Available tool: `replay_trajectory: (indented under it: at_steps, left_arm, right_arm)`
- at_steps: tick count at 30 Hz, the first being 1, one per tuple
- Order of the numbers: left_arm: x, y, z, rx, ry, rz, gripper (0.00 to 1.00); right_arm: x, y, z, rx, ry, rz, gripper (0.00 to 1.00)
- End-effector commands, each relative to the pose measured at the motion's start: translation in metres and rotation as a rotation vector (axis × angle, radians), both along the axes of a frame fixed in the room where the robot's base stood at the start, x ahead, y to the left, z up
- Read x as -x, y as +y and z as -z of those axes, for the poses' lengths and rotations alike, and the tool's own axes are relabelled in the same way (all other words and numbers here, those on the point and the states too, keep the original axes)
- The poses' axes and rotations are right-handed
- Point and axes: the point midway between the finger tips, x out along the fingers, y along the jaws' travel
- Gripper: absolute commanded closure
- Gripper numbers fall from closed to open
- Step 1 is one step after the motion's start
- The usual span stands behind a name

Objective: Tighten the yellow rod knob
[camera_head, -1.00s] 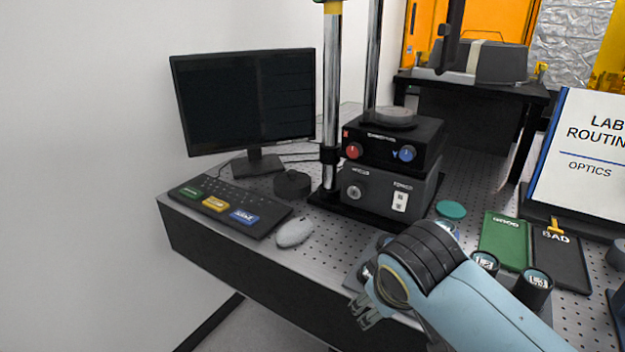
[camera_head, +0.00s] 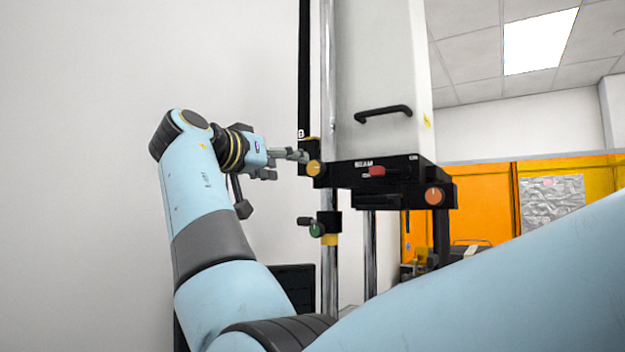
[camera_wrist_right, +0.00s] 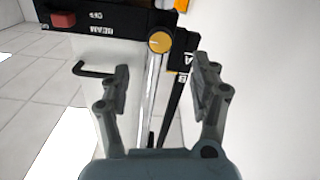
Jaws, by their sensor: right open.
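The yellow rod knob (camera_head: 315,168) is a round knob on the black clamp at the lower left of the white interferometer head, beside the chrome rod (camera_head: 328,90). My right gripper (camera_head: 288,160) comes from the left, open and empty, with its fingertips close to the knob. In the right wrist view the yellow knob (camera_wrist_right: 159,41) shows ahead of the gap between the two open fingers (camera_wrist_right: 160,72), a little beyond the tips. I see no contact. My left gripper is not in view.
The white housing (camera_head: 380,70) has a black handle (camera_head: 383,112). Its black base carries a red switch (camera_head: 377,171) and an orange knob (camera_head: 434,196). Below, a green knob (camera_head: 316,230) sits on another rod clamp. The wall side at left is clear.

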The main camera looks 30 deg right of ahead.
Motion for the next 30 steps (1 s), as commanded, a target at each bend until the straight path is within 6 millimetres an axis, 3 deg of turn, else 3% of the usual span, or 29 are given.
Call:
replay_trajectory:
  at_steps: [5,12,18,30]
  left_arm:
    - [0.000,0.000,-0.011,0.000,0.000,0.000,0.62]
    - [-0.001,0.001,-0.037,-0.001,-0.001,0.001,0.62]
    - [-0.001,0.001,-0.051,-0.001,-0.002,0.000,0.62]
    - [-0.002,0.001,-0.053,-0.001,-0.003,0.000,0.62]
  right_arm:
    - [-0.006,-0.017,-0.008,0.008,-0.005,0.007,0.37]
    - [-0.024,-0.062,-0.009,0.009,-0.001,0.007,0.37]
    - [-0.036,-0.089,-0.007,0.007,-0.003,0.005,0.37]
    - [-0.040,-0.099,-0.003,0.004,-0.005,0.003,0.37]
